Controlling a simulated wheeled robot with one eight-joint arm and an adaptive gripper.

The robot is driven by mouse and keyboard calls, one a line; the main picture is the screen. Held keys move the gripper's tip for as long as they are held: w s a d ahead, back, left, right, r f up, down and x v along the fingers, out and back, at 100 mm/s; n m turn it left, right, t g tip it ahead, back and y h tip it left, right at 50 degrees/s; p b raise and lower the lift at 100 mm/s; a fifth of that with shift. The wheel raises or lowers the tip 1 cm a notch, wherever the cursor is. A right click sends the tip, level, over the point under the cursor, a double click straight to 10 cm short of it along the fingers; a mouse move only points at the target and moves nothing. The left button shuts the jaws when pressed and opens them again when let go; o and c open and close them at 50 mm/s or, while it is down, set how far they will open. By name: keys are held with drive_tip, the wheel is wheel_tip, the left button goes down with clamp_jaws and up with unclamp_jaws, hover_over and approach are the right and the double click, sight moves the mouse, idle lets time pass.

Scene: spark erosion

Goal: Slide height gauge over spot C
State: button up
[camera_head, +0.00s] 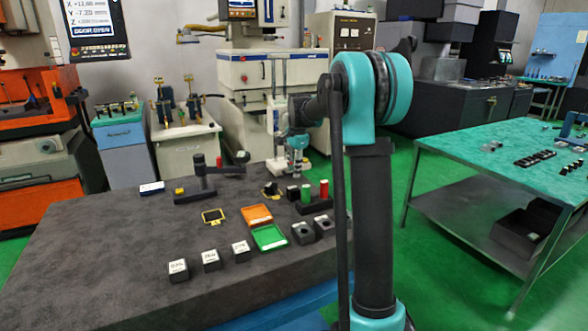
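A dark stand (200,182) at the back left of the grey table has a flat base, a short post and a side arm; it may be the height gauge, but I cannot tell for sure. A yellow-edged square (213,216) lies flat in front of it. Another yellow-edged mark (272,190) lies to the right, partly covered by a dark object. No letter C is readable on either. My gripper (291,168) points down over the back right of the table, right of the stand and apart from it. Its fingertips are small and partly hidden among objects.
Three labelled dark blocks (210,260) stand along the front. Green and red cylinders (323,189) stand behind. A white label (151,188) lies far left. The front-left tabletop is clear.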

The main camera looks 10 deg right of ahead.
drive_tip(key=shift+f, duration=0.1)
clamp_jaws()
idle(0.4)
drive_tip(key=a, duration=0.2)
drive_tip(key=s+a, duration=0.1)
drive_tip(key=a, duration=0.2)
drive_tip(key=s+a, duration=0.1)
drive_tip(key=a, duration=0.1)
drive_tip(key=shift+s+a, duration=0.2)
drive_tip(key=shift+a, duration=0.1)
drive_tip(key=shift+c, duration=0.8)
unclamp_jaws()
drive_tip(key=shift+a, duration=0.15)
drive_tip(key=shift+o, duration=0.8)
